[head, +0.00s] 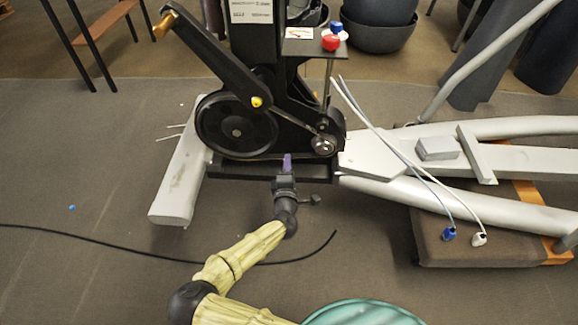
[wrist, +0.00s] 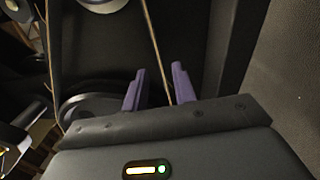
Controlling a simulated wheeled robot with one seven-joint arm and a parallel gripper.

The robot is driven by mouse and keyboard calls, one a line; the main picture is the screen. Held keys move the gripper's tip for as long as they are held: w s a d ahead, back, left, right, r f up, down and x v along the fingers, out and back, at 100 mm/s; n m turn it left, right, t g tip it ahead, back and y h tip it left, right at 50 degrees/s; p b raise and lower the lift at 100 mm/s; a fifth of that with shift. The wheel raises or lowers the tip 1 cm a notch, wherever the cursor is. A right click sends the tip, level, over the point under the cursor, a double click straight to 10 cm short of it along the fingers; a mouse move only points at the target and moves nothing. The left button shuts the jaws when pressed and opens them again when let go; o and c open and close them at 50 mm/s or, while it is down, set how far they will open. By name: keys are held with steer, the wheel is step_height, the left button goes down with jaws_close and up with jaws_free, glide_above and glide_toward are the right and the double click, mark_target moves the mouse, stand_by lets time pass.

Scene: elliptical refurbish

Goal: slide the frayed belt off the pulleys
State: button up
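The large dark pulley (head: 237,127) and the smaller metal-faced pulley (head: 323,145) are on the black drive frame of the elliptical. In the wrist view a silver-faced pulley (wrist: 103,5) is at the top and a dark wheel (wrist: 88,108) at lower left. The frayed belt (wrist: 156,48) shows there as a thin tan-edged strand running down between my fingers; another strand (wrist: 49,60) is at the left. My gripper (head: 287,160) is at the frame's lower edge, between the pulleys. Its purple fingers (wrist: 158,88) are apart, around the strand; contact is unclear.
A crank arm (head: 215,55) crosses above the large pulley. Pale cables (head: 390,145) run to blue and white plugs (head: 465,236) on a brown padded block (head: 430,245). A black cable (head: 130,245) lies on the floor. Left floor is mostly clear.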

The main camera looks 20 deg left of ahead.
steer(key=shift+w+d, duration=0.2)
steer(key=shift+w, duration=0.2)
steer(key=shift+w+a+b, duration=0.3)
steer(key=shift+w, duration=0.15)
steer(key=shift+w+a, duration=0.15)
steer(key=shift+w, duration=0.5)
stand_by(0.5)
jaws_close()
stand_by(1.7)
